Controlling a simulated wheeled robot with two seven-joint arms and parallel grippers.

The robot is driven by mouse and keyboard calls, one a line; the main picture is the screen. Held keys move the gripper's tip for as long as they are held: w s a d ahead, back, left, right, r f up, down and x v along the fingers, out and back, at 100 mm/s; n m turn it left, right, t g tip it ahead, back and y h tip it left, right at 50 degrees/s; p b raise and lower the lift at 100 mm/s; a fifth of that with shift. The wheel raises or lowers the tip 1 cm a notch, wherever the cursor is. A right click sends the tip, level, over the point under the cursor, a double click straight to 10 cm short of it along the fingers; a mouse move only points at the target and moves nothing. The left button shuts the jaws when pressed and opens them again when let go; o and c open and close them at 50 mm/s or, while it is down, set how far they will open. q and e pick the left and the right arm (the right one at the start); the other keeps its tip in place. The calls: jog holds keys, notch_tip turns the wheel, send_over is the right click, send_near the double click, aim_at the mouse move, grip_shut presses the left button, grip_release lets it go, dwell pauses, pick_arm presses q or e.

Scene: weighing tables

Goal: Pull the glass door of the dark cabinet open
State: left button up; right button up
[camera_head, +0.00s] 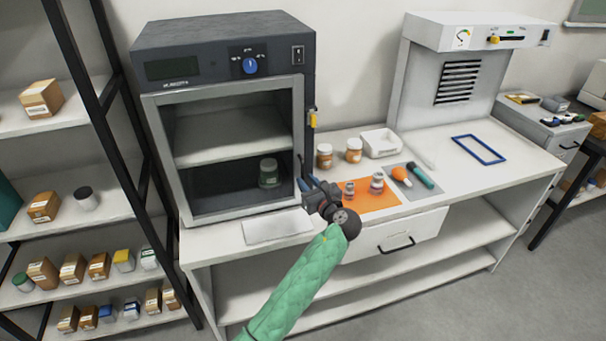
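The dark cabinet (222,33) stands on the left end of the white table, with a blue knob on its top panel. Its glass door (187,209) has a light grey frame and covers the front; it looks shut or nearly so. A shelf and a green-grey jar (269,173) show through the glass. The wrist and arm hide part of that spot, so I cannot tell whether the fingers are closed on the handle. My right gripper is out of view.
A white plate (277,226) lies before the door. To the right are an orange mat (377,203) with small weights, orange-labelled jars (324,156), a white tray (381,143) and a blue frame (479,149). A rack with boxes (43,207) stands close on the left.

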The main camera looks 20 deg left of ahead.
aim_at(303, 177)
pick_arm(q)
jog(key=shift+p+x, duration=0.45)
jog(key=shift+x, duration=1.2)
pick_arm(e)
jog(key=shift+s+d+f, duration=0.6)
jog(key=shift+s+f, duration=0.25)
pick_arm(q)
jog(key=shift+c, duration=0.3)
grip_shut()
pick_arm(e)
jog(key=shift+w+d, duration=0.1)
